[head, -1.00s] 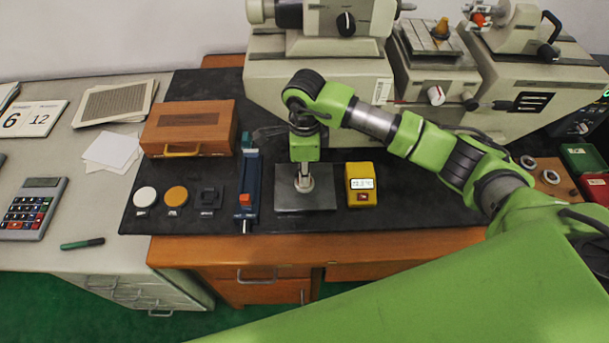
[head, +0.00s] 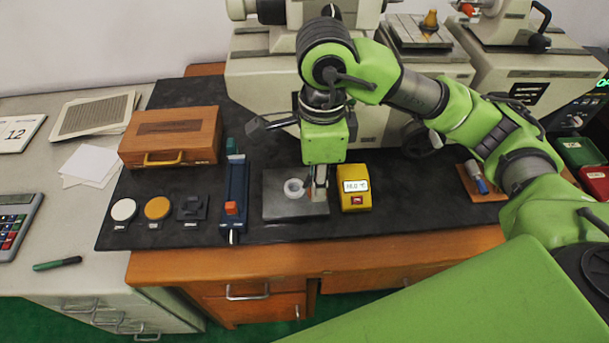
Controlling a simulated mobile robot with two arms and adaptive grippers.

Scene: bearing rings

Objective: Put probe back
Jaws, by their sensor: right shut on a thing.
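My right gripper (head: 319,183) points down over the right part of a grey metal plate (head: 285,211). Its fingers are shut on a small, slim thing, apparently the probe, which is mostly hidden by the fingers. I cannot tell whether its tip touches the plate. A pale metal ring (head: 294,188) lies on the plate just left of the fingers. A yellow meter (head: 355,200) with a lit display and a red button stands right of the plate, close to the gripper. My left gripper is not in view.
A blue fixture (head: 234,195) with an orange block stands left of the plate. A wooden case (head: 170,137) and several small discs lie further left. Grey machines (head: 262,90) stand behind. A wooden board (head: 470,190) with small items is at right. The black mat's front strip is clear.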

